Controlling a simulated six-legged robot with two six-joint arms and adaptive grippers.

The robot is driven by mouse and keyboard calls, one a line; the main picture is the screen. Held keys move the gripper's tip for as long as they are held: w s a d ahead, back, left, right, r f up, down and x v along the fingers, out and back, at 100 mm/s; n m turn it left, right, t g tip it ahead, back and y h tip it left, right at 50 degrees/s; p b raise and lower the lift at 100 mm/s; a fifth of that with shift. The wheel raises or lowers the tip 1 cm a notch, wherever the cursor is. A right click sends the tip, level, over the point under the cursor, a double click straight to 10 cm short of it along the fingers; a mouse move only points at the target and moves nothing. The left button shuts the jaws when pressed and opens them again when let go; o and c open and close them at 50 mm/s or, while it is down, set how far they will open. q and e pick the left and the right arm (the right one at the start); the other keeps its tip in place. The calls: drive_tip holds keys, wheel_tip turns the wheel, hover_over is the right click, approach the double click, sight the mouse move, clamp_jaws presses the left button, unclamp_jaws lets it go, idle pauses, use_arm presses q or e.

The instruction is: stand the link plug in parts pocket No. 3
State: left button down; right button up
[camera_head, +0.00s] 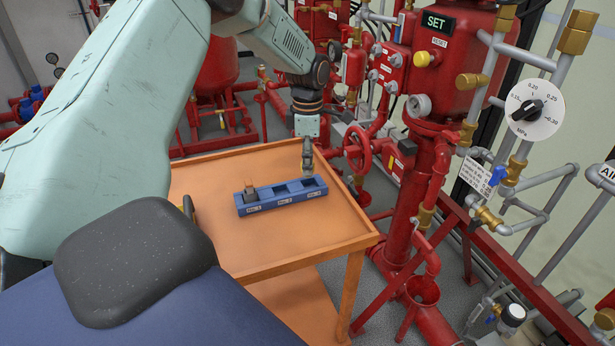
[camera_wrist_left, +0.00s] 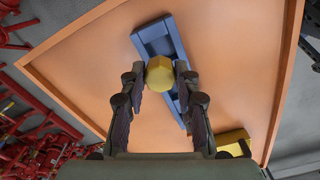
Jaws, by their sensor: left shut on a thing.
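A long blue parts tray (camera_head: 262,208) lies on the orange table, with its pockets labelled No. 1 to No. 3 from left to right. Pocket No. 3 (camera_head: 314,184) at the right end looks empty. A grey block with a tan top (camera_head: 250,190) stands in pocket No. 1. My left gripper (camera_head: 307,168) points down above the right end of the tray. In the head view I cannot make that piece out. My right gripper is not in view.
The orange table (camera_head: 290,238) has a raised rim and free room in front of the tray. A yellow block (camera_wrist_left: 234,142) shows at lower right in the left wrist view. A red valve wheel (camera_head: 357,149) and pipes stand close beyond the table's right edge.

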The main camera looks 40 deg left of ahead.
use_arm(q)
drive_tip(key=shift+w+d+f, duration=0.2)
drive_tip(key=shift+w+f, duration=0.05)
drive_tip(key=shift+f, duration=0.1)
drive_tip(key=f, duration=0.2)
drive_tip(key=shift+s+d+f+b, duration=0.25)
drive_tip(key=shift+d+f+b, duration=0.05)
drive_tip(key=shift+b, duration=0.1)
drive_tip(key=shift+a+f, duration=0.2)
drive_tip(key=shift+a, duration=0.1)
drive_tip(key=shift+w+d+f, duration=0.1)
drive_tip(key=shift+w+d, duration=0.05)
drive_tip(key=c, duration=1.4)
unclamp_jaws()
drive_tip(key=shift+d, duration=0.1)
drive_tip(key=o, duration=0.4)
drive_tip(key=shift+a, duration=0.2)
drive_tip(key=shift+d, duration=0.1)
